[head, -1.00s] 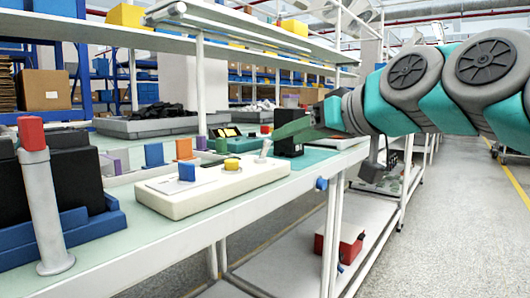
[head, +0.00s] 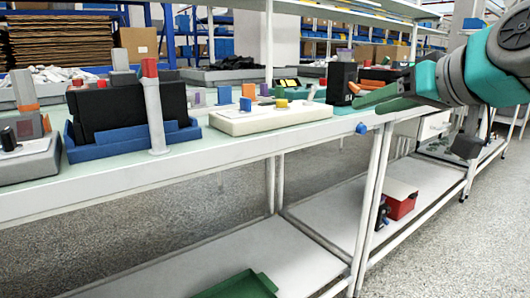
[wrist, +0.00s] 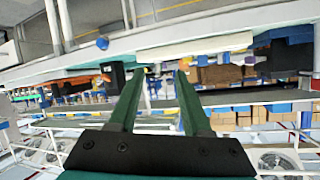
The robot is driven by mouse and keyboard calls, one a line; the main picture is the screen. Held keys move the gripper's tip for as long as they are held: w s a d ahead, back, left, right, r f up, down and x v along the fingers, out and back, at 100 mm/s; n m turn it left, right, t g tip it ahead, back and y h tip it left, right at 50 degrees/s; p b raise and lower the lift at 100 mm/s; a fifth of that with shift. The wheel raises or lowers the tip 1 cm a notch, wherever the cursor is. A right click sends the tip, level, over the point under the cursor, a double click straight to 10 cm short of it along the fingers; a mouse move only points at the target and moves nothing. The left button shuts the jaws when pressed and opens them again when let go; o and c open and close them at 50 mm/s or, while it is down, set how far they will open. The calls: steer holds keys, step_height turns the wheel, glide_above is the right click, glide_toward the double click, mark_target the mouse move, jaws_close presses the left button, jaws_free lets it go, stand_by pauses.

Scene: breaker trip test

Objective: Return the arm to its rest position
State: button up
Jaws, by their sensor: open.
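My gripper (head: 378,98) is at the right of the head view, at the end of my teal and grey arm, over the right end of the workbench (head: 225,152). In the wrist view its two green fingers (wrist: 157,82) stand apart with nothing between them. A white test box (head: 268,118) with a blue and a yellow block on top sits on the bench left of the gripper. A black device (head: 341,82) stands just behind the fingers, partly hidden by them.
A red-topped grey post (head: 154,105) and a blue tray (head: 133,142) with black blocks stand on the bench at left. A red box (head: 400,203) and a green tray (head: 240,286) lie on the lower shelf. The floor at right is clear.

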steer(key=s+a+f+g+h+p, duration=0.15)
steer(key=s+a+f+g, duration=0.25)
steer(key=f, duration=0.6)
steer(key=s+a+f+g+h+p, duration=0.1)
steer(key=s+a+f+g+p, duration=0.25)
steer(key=f, duration=0.75)
steer(key=s+d+f+m+g+h+p, duration=0.1)
steer(key=s+d+f+g, duration=0.1)
steer(key=s+f, duration=0.4)
steer(key=s+d+f+g+h+p, duration=0.1)
steer(key=s+d+f+g, duration=0.1)
steer(key=s+f+g, duration=0.2)
steer(key=s+f, duration=0.3)
steer(key=s, duration=0.5)
steer(key=shift+d+f+m+g+h+p, duration=0.15)
steer(key=shift+f+m+g+h+p, duration=0.1)
steer(key=shift+m+g+h+p, duration=0.15)
